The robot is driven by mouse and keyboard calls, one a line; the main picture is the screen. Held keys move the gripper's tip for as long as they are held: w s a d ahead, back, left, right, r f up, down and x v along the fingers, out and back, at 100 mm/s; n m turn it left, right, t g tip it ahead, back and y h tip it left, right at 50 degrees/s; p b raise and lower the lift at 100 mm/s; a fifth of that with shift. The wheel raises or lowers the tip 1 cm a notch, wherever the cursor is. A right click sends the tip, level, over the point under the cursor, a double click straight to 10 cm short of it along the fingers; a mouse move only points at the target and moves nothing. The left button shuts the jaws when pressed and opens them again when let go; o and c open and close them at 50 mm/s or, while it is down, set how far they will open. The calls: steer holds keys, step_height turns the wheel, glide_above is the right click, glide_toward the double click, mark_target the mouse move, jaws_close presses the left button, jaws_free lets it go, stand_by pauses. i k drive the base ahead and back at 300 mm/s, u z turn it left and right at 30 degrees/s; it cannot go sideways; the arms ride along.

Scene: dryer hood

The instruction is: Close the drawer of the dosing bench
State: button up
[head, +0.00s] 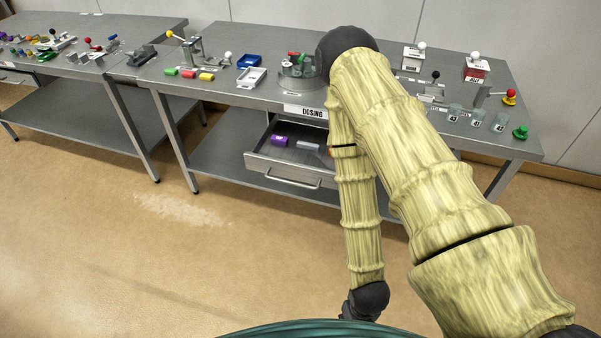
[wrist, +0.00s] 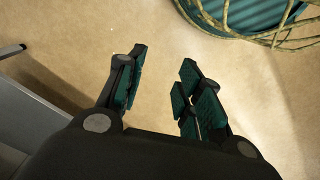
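The dosing bench (head: 222,92) is a grey metal table with a "DOSING" label (head: 305,112) on its front edge. Its drawer (head: 262,162) is pulled out below the label. A bar handle (head: 292,180) is on the drawer front. A purple item (head: 279,141) and a pale item (head: 308,146) lie inside. My arm hides the drawer's right side. My gripper (wrist: 160,88) is open and empty over the floor in the wrist view.
A lower shelf (head: 225,160) runs beneath the bench. Small devices and glass jars (head: 477,118) stand on its top. Another bench (head: 75,60) stands at the left. In the wrist view, a grey panel (wrist: 30,115) lies close at left. Open floor (head: 120,250) is in front.

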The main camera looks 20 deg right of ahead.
mark_target(318, 169)
steer(key=z, duration=0.3)
steer(key=i, duration=1.05)
steer(key=z, duration=0.75)
steer(key=k, duration=0.75)
steer(key=u, duration=0.55)
